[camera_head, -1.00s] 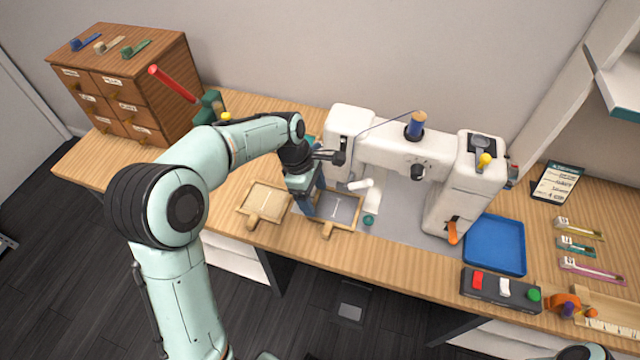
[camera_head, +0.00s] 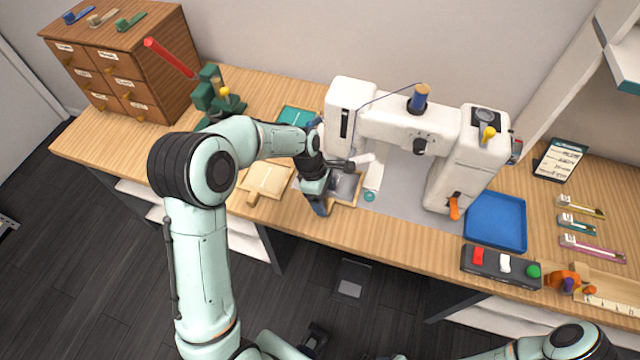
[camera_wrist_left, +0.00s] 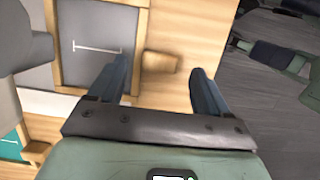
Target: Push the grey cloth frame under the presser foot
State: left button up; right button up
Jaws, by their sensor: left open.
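The grey cloth frame (camera_head: 347,187), dark grey cloth in a wooden rim, lies on the table at the sewing machine's left end. My left gripper (camera_head: 320,208) covers its left part in the head view. In the left wrist view, the frame (camera_wrist_left: 98,45) shows a white stitch line. My left gripper (camera_wrist_left: 160,78) is open, its fingers either side of the frame's wooden handle (camera_wrist_left: 160,62); contact is unclear. The sewing machine (camera_head: 395,128) stands behind; the presser foot cannot be made out clearly. A dark end, apparently my right gripper (camera_head: 317,337), is low in the head view.
A pale cloth frame (camera_head: 268,180) lies left of the grey one. A teal piece (camera_head: 297,117) lies behind my left wrist. A blue tray (camera_head: 496,222) and a switch box (camera_head: 500,265) are to the right. The table's front edge is close to my left gripper.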

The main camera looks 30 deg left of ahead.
pick_arm(q)
jog(key=shift+x, duration=1.15)
pick_arm(e)
jog(key=shift+f, duration=0.1)
pick_arm(q)
jog(key=c, duration=1.2)
jog(key=shift+w, duration=0.1)
